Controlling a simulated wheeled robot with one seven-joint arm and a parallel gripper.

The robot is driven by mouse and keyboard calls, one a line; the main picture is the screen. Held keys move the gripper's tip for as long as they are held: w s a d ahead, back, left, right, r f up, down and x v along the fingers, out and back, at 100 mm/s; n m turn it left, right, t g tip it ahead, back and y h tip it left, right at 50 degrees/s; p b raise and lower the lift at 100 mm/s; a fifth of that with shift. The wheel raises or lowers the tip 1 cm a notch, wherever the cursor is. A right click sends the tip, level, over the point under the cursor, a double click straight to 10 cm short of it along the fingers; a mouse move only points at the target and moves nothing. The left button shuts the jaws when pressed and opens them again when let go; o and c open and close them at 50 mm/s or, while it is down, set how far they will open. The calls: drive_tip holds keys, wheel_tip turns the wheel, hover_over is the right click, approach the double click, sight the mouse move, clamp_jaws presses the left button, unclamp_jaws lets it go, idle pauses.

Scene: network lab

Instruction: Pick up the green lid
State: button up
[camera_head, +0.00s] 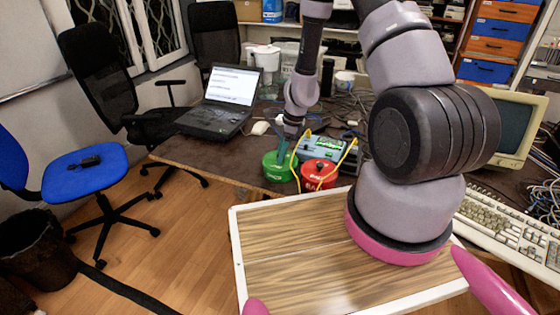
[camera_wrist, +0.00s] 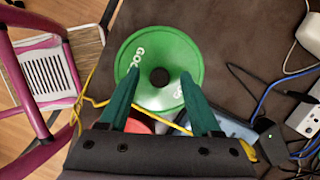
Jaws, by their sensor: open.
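The green lid (camera_head: 276,169) sits at the front edge of the dark table. In the wrist view the lid (camera_wrist: 150,46) is a round green disc with white lettering and a dark hole in its middle. My gripper (camera_wrist: 159,76) is open, with its two dark green fingers spread over the near part of the lid, and nothing shows held between them. In the head view my gripper (camera_head: 283,148) points down just above the lid. I cannot tell whether the fingertips touch it.
A red round object (camera_head: 318,176) with yellow cables stands right beside the lid. A grey-green device (camera_head: 325,148) lies behind them. A laptop (camera_head: 222,100) stands to the left. Cables clutter the table at right. A wood-topped tray (camera_head: 290,240) is in front.

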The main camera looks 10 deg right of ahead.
clamp_jaws()
